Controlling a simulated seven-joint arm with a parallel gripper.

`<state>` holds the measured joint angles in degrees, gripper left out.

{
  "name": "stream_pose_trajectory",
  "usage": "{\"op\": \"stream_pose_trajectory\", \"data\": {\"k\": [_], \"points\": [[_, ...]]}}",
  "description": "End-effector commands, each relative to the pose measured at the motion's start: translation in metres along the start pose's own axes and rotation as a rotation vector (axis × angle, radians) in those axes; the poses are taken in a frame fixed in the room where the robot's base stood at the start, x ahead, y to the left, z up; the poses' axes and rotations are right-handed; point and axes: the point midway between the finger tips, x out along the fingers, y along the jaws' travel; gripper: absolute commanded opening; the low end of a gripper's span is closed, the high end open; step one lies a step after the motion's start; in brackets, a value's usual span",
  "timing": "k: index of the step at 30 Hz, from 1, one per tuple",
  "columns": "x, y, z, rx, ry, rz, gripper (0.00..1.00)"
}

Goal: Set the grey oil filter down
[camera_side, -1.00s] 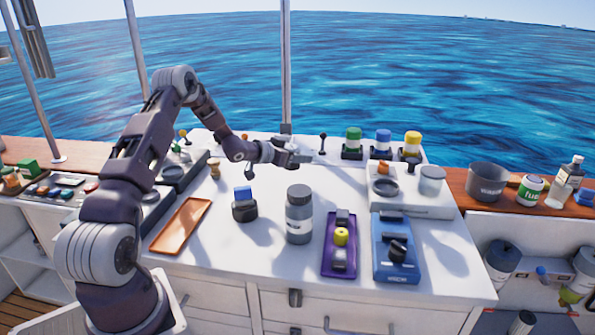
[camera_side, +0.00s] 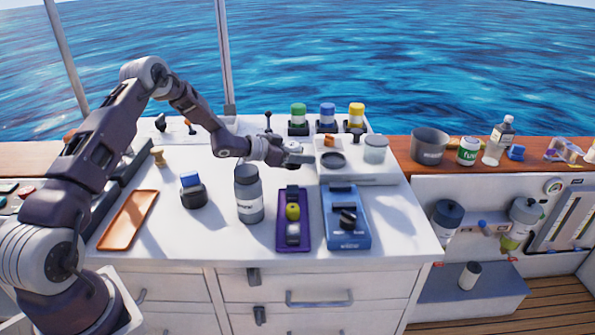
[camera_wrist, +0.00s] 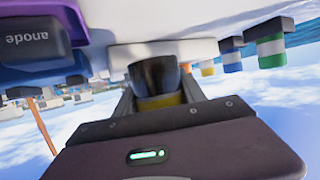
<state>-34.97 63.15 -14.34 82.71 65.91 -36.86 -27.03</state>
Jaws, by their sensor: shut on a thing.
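My gripper (camera_side: 292,157) is shut on a dark grey cylinder, which I take to be the grey oil filter (camera_wrist: 155,73). In the wrist view it sits between the two fingers, with a yellowish band at its lower end in the picture. In the side view the gripper is above the white worktop, just left of a raised white block (camera_side: 365,173). The filter is small and partly hidden by the fingers there. I cannot tell whether it touches anything below.
The raised block carries a dark ring (camera_side: 333,160) and a clear jar (camera_side: 375,150). In front are a purple tray (camera_side: 292,246), a blue tray (camera_side: 345,240) and a grey bottle (camera_side: 249,195). An orange tray (camera_side: 128,220) lies left. Several coloured-capped bottles (camera_side: 328,117) stand behind.

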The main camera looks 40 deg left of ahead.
Motion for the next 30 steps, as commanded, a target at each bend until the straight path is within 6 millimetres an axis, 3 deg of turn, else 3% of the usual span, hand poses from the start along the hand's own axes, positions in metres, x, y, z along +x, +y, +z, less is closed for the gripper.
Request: {"op": "stream_pose_trajectory", "data": {"k": [8,18,19,20,30], "points": [[0.016,0.000,0.039,-0.001,0.000,0.000,0.00],[0.018,-0.001,0.043,0.000,0.002,-0.001,0.00],[0.018,-0.001,0.044,0.001,0.001,-0.001,0.52],[0.018,-0.001,0.043,0.001,0.001,-0.001,0.57],[0.017,-0.001,0.041,0.001,0.001,-0.001,0.57]]}}
